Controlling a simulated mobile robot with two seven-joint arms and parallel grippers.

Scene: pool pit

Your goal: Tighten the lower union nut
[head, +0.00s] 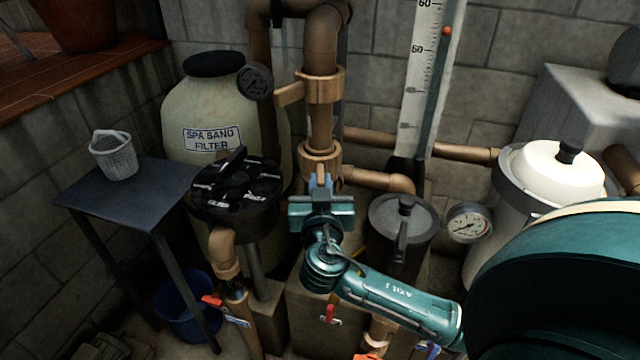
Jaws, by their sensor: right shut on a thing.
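The lower union nut (320,152) is a copper-coloured collar on the vertical brown pipe, in the middle of the head view. A lug of it points toward me and down. My right gripper (321,184) is just below and in front of the nut, with its blue-tipped fingers shut on this lug. The gripper body hides the lug's lower end and the pipework behind. A similar upper union nut (319,86) sits higher on the same pipe, its lug pointing left. My left gripper is not in view.
A black multiport valve (235,195) stands close left, before the sand filter tank (207,105). A grey lidded pot (400,218) and a pressure gauge (467,222) are close right. A small table (130,195) holds a white basket (115,155). A blue bucket (185,308) stands below.

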